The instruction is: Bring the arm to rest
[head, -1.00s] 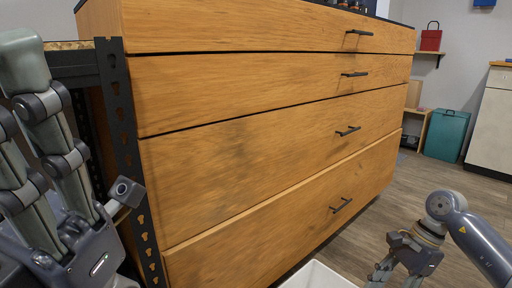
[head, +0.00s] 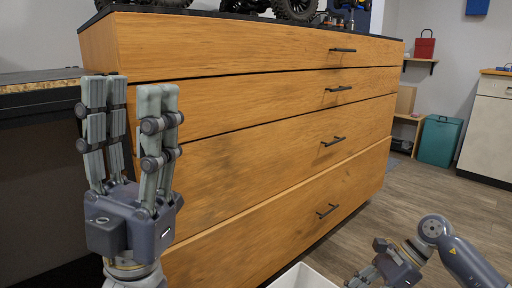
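My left gripper (head: 131,100) stands upright at the left of the head view, in front of the wooden drawer cabinet. Its grey-green fingers point up with a gap between them, and nothing is held there. My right gripper (head: 362,280) is low at the lower right, pointing down and left beside a white bin. Its fingertips are partly cut off by the bottom edge, so I cannot tell whether it is open or shut.
The wooden drawer cabinet (head: 250,150) fills the middle, its drawers closed. An RC crawler with black tyres (head: 296,8) stands on top, cut off above. A white bin (head: 303,277) is below. A dark shelf (head: 40,78) is at left. Wooden floor (head: 440,195) is clear at right.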

